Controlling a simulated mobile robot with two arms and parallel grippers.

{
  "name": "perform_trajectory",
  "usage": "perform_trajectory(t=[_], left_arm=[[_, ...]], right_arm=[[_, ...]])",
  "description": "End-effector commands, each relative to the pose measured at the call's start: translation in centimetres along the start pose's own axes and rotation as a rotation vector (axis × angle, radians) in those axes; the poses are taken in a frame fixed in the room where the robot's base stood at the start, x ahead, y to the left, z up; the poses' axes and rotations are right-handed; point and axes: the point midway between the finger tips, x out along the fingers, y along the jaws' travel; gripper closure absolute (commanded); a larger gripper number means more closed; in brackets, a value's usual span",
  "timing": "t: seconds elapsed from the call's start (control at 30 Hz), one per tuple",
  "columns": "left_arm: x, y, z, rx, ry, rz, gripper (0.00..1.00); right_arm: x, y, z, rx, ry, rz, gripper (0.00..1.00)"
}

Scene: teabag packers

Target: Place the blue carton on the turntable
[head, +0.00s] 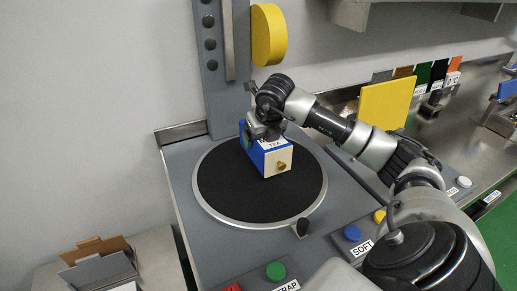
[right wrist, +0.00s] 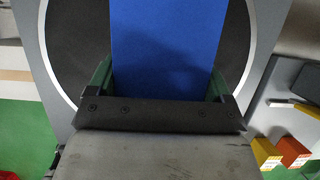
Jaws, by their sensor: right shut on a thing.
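The blue carton (head: 259,153) is over the black disc of the turntable (head: 225,190), near its middle. It has a cream face with a small gold knob and a white label reading TEA. My right gripper (head: 262,132) is shut on the carton from above and behind. In the right wrist view the carton's blue side (right wrist: 165,50) lies between the green fingers (right wrist: 160,80), with the black disc behind it. I cannot tell whether the carton's underside touches the disc. My left gripper is not in view.
A grey column with a yellow round pad (head: 268,35) stands behind the turntable. Buttons and labels, including a green button (head: 275,270) and a blue button (head: 352,233), line the front. A yellow panel (head: 386,103) stands at the right. An open cardboard box (head: 98,262) is at lower left.

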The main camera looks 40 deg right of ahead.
Motion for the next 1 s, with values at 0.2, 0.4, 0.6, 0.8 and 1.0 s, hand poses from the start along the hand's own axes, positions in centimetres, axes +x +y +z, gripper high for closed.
perform_trajectory(t=[0.2,0.4,0.6,0.8,1.0], left_arm=[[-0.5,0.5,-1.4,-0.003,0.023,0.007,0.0],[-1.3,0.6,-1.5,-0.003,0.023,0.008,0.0],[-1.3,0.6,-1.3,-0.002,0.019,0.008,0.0],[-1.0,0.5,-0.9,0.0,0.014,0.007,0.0],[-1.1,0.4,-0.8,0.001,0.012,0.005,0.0]], right_arm=[[0.9,1.3,-0.7,0.001,0.0,-0.001,0.45],[3.5,1.3,-1.8,0.002,0.003,-0.001,0.45],[4.3,1.3,-2.1,0.001,-0.002,-0.001,0.45],[4.5,1.3,-2.1,0.001,-0.002,-0.001,0.45],[4.5,1.3,-2.2,0.001,-0.001,-0.001,0.0]])
